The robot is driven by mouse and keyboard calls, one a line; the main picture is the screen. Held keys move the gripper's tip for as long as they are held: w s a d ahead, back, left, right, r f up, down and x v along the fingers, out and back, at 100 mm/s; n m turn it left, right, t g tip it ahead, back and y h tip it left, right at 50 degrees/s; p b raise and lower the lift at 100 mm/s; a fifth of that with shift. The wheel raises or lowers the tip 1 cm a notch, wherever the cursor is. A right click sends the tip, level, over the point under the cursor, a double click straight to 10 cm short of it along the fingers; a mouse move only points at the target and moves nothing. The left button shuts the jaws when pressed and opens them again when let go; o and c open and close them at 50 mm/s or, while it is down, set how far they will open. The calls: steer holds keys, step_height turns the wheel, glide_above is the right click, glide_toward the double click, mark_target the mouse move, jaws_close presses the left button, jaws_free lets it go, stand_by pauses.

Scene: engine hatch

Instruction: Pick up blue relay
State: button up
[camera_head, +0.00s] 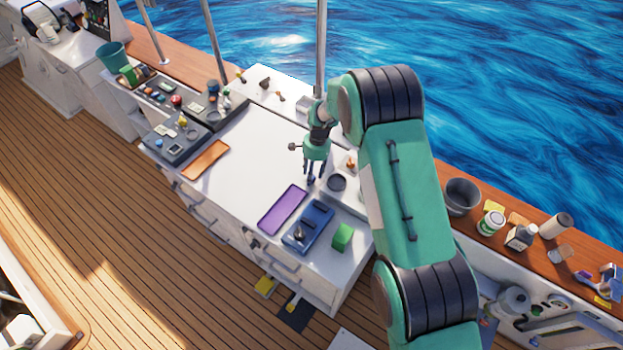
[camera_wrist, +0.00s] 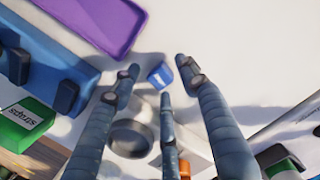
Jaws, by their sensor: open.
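The blue relay (camera_wrist: 160,75) is a small blue block with a white mark on its side. It lies on the white worktop (camera_wrist: 225,30). In the wrist view it shows between the spread fingertips of my gripper (camera_wrist: 158,82), with gaps around it. My gripper is open and holds nothing. In the head view my gripper (camera_head: 315,174) points down over the worktop, right of the purple tray. I cannot clearly tell the relay from the fingers there.
A purple tray (camera_head: 282,209), a blue case (camera_head: 308,226) and a green straps box (camera_head: 342,237) stand nearby. A dark round dish (camera_head: 337,183) is close to the gripper's right. An orange tray (camera_head: 205,159) lies farther left, with clear worktop between.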

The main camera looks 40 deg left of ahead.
steer(key=c, duration=1.1)
steer(key=shift+o, duration=0.3)
steer(key=shift+r, duration=0.2)
steer(key=shift+r+b, duration=0.55)
steer(key=shift+r, duration=4.3)
